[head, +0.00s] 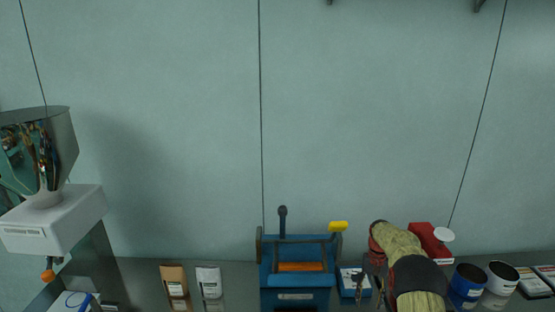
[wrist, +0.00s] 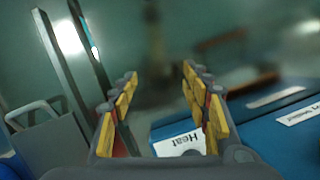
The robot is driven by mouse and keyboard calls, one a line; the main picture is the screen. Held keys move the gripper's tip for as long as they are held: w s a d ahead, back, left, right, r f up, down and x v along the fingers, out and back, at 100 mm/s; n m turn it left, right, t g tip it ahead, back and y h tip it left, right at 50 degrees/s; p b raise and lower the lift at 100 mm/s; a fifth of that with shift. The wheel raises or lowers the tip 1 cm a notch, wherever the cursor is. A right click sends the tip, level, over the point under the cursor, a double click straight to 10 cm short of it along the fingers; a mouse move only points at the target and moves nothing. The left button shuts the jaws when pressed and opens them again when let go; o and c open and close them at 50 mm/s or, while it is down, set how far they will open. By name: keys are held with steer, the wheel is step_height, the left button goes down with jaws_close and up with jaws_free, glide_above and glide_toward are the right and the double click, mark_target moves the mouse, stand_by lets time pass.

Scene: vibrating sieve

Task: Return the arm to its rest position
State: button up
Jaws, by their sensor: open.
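My arm (head: 415,275) shows at the lower right of the head view, partly cut off by the bottom edge. My gripper (wrist: 160,82) is open in the wrist view, its yellow-padded fingers apart with nothing between them. In the head view its dark fingers (head: 367,287) show beside a small blue box with a white top (head: 347,284).
A blue machine (head: 297,299) with a yellow-knobbed handle stands left of my gripper. A white sieve unit with a metal hopper (head: 50,222) is at far left. Brown and white pouches (head: 174,281) stand between. Blue and white tubs (head: 467,287) are at right. Space above the bench is clear.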

steer(key=s+a+r+n+t+h+b, duration=0.15)
steer(key=s+a+r, duration=0.25)
steer(key=s+r, duration=0.45)
steer(key=s+a+r+t+y, duration=0.1)
steer(key=s+a+r+t, duration=0.15)
steer(key=s+r, duration=0.6)
steer(key=s+a+r+t+b, duration=0.1)
steer(key=s+a+r, duration=0.1)
steer(key=s, duration=0.6)
steer(key=s+a+r+n+t+b, duration=0.1)
steer(key=s+a+r+t, duration=0.1)
steer(key=s+r, duration=0.3)
steer(key=s+a+r+n+t+b, duration=0.1)
steer(key=s+a+r, duration=0.3)
steer(key=s, duration=0.9)
steer(key=shift+a+r+t+h, duration=0.2)
steer(key=shift+t+h, duration=0.15)
steer(key=shift+t, duration=0.25)
steer(key=shift+c, duration=1.1)
